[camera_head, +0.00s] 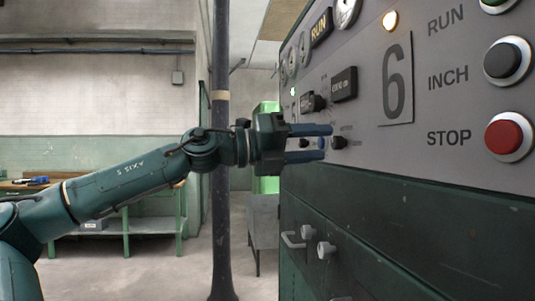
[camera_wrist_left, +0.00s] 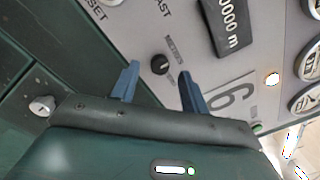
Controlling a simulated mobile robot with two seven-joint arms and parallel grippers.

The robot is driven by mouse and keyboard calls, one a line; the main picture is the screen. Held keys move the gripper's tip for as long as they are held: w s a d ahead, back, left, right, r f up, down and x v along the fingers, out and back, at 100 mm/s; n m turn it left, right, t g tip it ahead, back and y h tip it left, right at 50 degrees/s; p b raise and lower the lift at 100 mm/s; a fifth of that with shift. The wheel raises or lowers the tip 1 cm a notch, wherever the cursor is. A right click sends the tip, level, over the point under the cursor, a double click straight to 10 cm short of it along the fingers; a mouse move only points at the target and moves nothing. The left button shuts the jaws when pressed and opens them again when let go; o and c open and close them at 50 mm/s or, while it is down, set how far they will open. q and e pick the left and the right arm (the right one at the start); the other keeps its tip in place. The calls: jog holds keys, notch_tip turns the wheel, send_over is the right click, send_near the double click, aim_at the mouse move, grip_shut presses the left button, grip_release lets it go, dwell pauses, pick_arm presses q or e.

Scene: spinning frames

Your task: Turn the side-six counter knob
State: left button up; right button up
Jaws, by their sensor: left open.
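A small black counter knob (camera_wrist_left: 160,64) sits on the grey panel beside the black counter window (camera_wrist_left: 231,22) and the plate marked 6 (camera_wrist_left: 232,97). In the head view the knob (camera_head: 339,143) is below the counter window (camera_head: 344,84) and left of the 6 plate (camera_head: 396,78). My left gripper (camera_head: 326,143) points at the panel with two blue fingers, open and empty. In the left wrist view my left gripper (camera_wrist_left: 159,71) has a fingertip on either side of the knob, with gaps showing. Depth to the panel is hard to tell. My right gripper is not in view.
At right are a red STOP button (camera_head: 509,137), a black INCH button (camera_head: 507,61) and a lit lamp (camera_head: 390,20). Green doors with a handle (camera_head: 293,239) lie below the panel. A dark post (camera_head: 221,190) stands behind my arm. A workbench (camera_head: 150,225) is at the back left.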

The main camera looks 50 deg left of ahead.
pick_arm(q)
jog(key=b+v, duration=0.4)
jog(key=v, duration=0.6)
jog(key=shift+s+a, duration=0.25)
jog(key=shift+s, duration=0.05)
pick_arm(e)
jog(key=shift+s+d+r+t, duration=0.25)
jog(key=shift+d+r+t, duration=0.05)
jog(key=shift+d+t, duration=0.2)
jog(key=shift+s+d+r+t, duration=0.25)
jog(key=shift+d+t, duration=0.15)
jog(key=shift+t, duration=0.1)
